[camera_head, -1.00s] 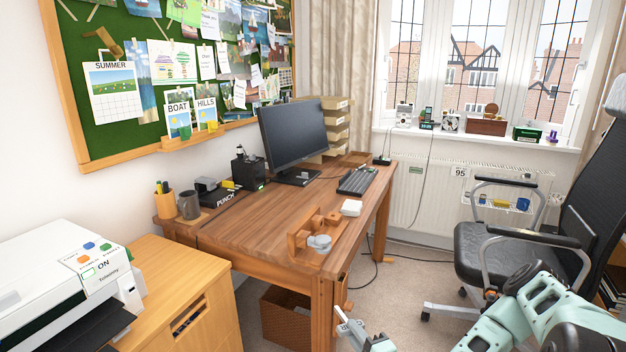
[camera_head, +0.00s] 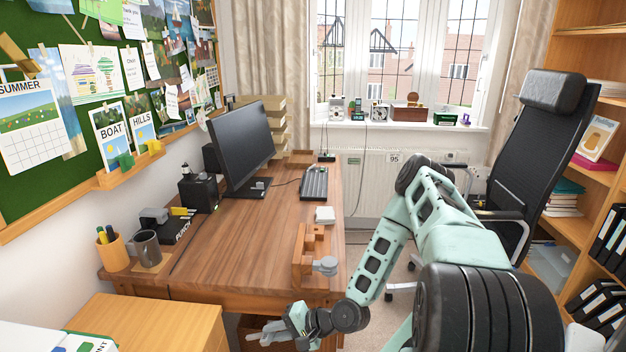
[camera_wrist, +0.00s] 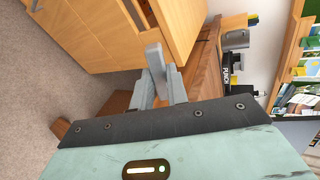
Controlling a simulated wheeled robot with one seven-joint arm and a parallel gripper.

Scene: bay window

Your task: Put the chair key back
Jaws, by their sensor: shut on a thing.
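My gripper (camera_head: 284,326) is low in front of the desk's near end, its jaws shut on a grey key-like piece. The piece (camera_wrist: 155,57) sticks out past the fingertips (camera_wrist: 161,88) in the wrist view; I take it for the chair key, but its full shape is hidden. A wooden holder (camera_head: 299,258) with upright blocks stands at the desk's near right corner, a grey rounded part (camera_head: 325,265) on its right side. The gripper is below and to the left of this holder, apart from it. The black office chair (camera_head: 540,135) stands at the right, behind my arm.
The wooden desk (camera_head: 235,240) carries a monitor (camera_head: 243,145), keyboard (camera_head: 314,182), white box (camera_head: 325,214), mug (camera_head: 147,248) and pen pot (camera_head: 113,252). A wooden cabinet (camera_head: 160,325) stands close left of the gripper. A bookcase (camera_head: 575,180) stands at the right.

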